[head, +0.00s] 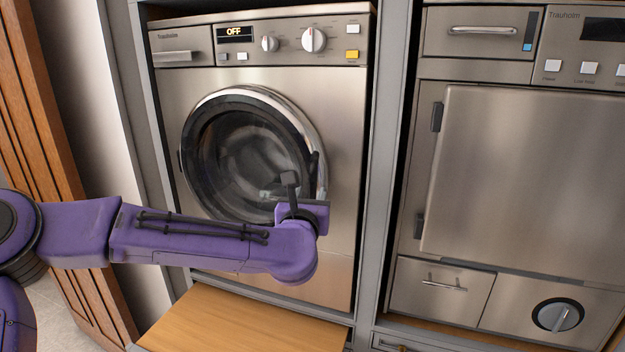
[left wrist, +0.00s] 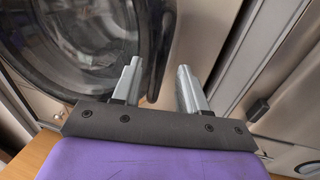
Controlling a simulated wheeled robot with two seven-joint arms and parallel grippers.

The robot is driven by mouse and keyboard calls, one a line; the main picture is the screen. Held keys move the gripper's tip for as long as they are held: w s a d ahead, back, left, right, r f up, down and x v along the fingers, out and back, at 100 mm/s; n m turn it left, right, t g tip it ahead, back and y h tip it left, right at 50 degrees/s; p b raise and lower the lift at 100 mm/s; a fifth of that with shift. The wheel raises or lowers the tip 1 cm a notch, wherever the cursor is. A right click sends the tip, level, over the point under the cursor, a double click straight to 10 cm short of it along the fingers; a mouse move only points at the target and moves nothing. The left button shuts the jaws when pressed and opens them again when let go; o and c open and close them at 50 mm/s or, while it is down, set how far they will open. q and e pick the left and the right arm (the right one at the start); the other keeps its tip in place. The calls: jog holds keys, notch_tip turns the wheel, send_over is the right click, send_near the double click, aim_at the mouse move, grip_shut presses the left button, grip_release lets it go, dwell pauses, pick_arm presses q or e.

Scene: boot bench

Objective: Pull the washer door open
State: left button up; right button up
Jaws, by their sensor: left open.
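The washer (head: 345,120) is a steel front-loader whose display reads OFF. Its round door (head: 240,150), with dark glass and a chrome rim, looks closed. A dark handle (head: 315,172) sits on the rim's right side, partly hidden by my gripper. My left gripper (head: 291,184) is in front of the door's lower right edge. My right gripper is out of view.
A second steel appliance (head: 520,170) stands to the right, beyond a grey cabinet post (head: 385,150). A wooden board (head: 245,325) lies below the washer. Wooden panelling (head: 60,170) is at the left.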

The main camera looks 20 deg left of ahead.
aim_at(311, 188)
pick_arm(q)
jog(key=w, duration=0.2)
jog(key=w+p, duration=0.1)
jog(key=w, duration=0.1)
jog(key=shift+a+r+p, duration=0.1)
jog(key=shift+a+p, duration=0.2)
jog(key=shift+a, duration=0.1)
jog(key=shift+w, duration=0.3)
grip_shut()
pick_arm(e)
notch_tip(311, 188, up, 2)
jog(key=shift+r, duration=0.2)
